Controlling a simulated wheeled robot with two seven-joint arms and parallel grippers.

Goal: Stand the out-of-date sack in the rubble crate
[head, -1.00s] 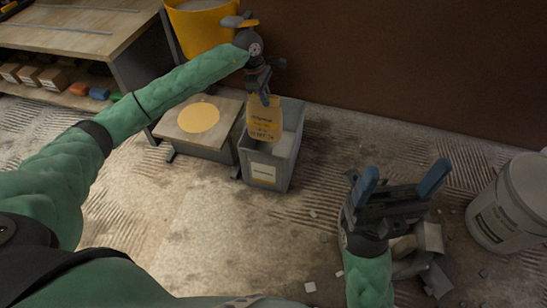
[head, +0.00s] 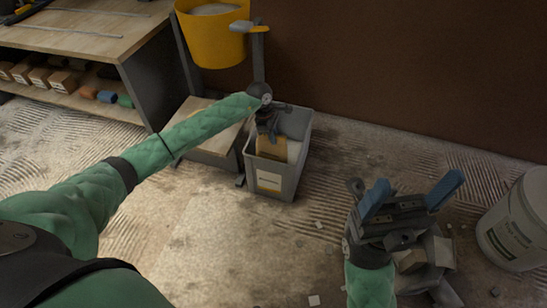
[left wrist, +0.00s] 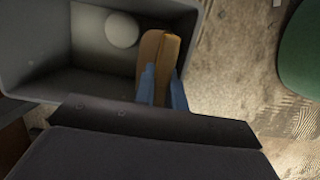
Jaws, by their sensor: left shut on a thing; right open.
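The sack (head: 271,147), tan and orange, is down inside the grey rubble crate (head: 270,182), with its top below the rim and its lower part hidden by the crate's front wall. My left gripper (head: 268,132) is shut on the sack from above. In the left wrist view the blue fingertips (left wrist: 162,88) pinch the sack (left wrist: 158,52) close to one wall of the crate (left wrist: 85,55). I cannot tell whether the sack touches the crate's floor. My right gripper (head: 411,200) is open and empty, low at the right, well away from the crate.
A pale round thing (left wrist: 122,29) lies in the crate beside the sack. A low wooden platform (head: 203,142) stands left of the crate, with a yellow bucket (head: 212,37) behind. A white bucket (head: 517,222) stands at right. Rubble lies near my right gripper. The front floor is mostly clear.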

